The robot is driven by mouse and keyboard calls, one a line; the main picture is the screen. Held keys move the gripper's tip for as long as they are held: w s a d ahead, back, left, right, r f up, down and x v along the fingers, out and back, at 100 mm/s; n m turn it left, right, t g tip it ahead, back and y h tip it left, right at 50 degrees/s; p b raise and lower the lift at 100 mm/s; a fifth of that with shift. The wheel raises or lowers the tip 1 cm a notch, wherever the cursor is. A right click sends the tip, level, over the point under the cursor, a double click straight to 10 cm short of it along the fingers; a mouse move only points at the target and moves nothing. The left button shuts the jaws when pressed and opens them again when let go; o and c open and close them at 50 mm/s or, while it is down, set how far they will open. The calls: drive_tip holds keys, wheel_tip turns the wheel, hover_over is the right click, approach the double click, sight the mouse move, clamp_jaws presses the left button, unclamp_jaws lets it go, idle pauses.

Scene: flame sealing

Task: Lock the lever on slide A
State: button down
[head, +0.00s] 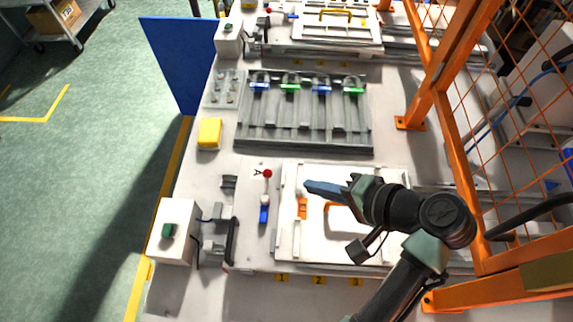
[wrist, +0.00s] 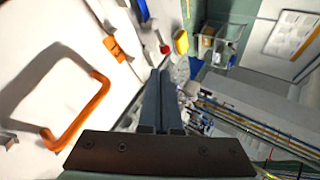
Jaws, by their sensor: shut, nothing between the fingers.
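The lever beside the letter A has a red knob (head: 267,174) and a blue part (head: 264,214) below it. It stands at the left edge of slide A's white plate (head: 290,235). An orange latch-like piece (head: 302,207) and an orange handle are on that plate, the handle partly behind my arm. My gripper (head: 306,187) is shut and empty, to the right of the red knob and apart from it. In the wrist view the shut fingers (wrist: 160,73) point toward the red knob (wrist: 165,49); the orange handle (wrist: 82,110) lies to their left.
A white box with a green button (head: 168,230) stands left of the slide. A yellow block (head: 209,133) and a grey rack (head: 300,135) with blue and green clips lie behind. An orange mesh fence (head: 440,110) bounds the right side.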

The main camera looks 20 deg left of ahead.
sight(265, 195)
drive_tip(key=shift+s, duration=0.2)
drive_tip(key=p+x, duration=0.2)
drive_tip(key=x, duration=0.8)
drive_tip(key=shift+w, duration=0.1)
drive_tip(key=shift+a, duration=0.1)
